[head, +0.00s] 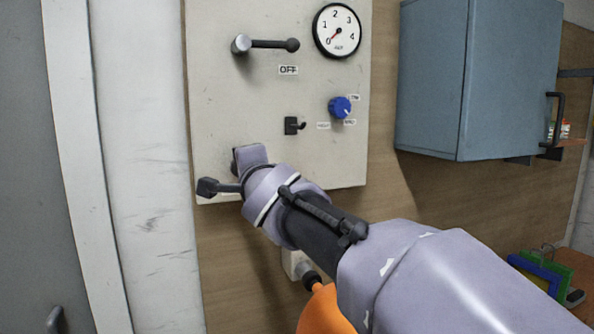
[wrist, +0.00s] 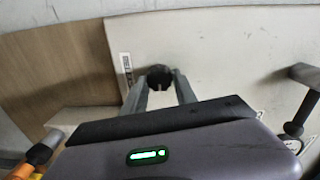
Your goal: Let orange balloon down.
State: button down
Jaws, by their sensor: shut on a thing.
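The orange balloon (head: 325,313) hangs below the panel on a dark nozzle (head: 311,281). Only its upper part shows in the head view, and my arm covers its right side. In the wrist view, a bit of orange (wrist: 40,154) shows at the lower left. My gripper (head: 245,157) is at the lower left of the beige control panel (head: 225,110). In the wrist view, its fingers (wrist: 160,90) are shut on a dark round knob (wrist: 159,75) near the panel's edge. In the head view, my gripper mostly hides this knob.
The panel also holds a lever (head: 272,44) above an OFF label, a gauge (head: 337,31) reading near 0, a blue knob (head: 340,107) and a small black switch (head: 293,126). A blue-grey cabinet (head: 430,80) hangs at right. Wood wall lies below the panel.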

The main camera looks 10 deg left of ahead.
dwell(0.4)
jog(key=c, duration=1)
grip_release()
jog(key=shift+o, duration=0.2)
jog(key=v, duration=1.7)
jog(key=shift+s+p, duration=0.2)
jog(key=shift+p, duration=0.2)
jog(key=shift+r, duration=0.15)
